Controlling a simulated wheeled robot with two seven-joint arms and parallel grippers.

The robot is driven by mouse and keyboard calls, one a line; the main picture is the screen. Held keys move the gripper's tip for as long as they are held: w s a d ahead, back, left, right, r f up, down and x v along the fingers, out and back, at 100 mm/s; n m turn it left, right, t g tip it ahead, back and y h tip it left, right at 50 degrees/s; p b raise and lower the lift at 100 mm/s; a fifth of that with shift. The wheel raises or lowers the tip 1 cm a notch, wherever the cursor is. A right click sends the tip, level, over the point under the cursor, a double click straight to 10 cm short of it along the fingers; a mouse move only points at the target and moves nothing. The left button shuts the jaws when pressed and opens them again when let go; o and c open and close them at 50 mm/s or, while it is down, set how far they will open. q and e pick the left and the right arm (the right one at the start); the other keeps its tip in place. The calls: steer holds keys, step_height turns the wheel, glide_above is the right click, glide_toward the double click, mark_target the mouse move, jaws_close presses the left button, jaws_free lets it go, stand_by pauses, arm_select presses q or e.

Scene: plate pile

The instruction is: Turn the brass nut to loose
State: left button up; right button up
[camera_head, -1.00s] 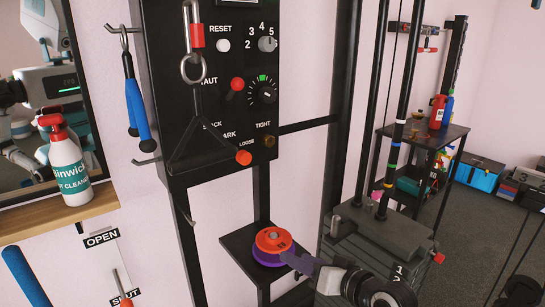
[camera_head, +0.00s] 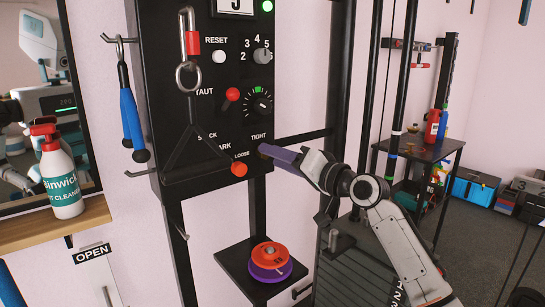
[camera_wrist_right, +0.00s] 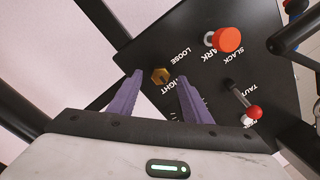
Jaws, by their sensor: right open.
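The brass nut (camera_wrist_right: 160,75) is a small hexagonal piece on the black panel, between the words LOOSE and TIGHT in the right wrist view. My right gripper (camera_wrist_right: 161,77) has purple fingers, which are open, one on each side of the nut. Whether the fingertips reach past the nut or stop just short of it I cannot tell. In the head view my right gripper (camera_head: 265,150) is at the panel's lower right edge, and its fingers mostly hide the nut. My left gripper is not in view.
A red-tipped TAUT lever (camera_head: 232,94) and a dial (camera_head: 258,103) are above. An orange and purple disc stack (camera_head: 270,262) sits on the low shelf. A spray bottle (camera_head: 61,180) stands left.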

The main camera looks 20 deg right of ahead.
steer(key=shift+x, duration=0.85)
steer(key=shift+c, duration=0.8)
steer(key=c, duration=0.9)
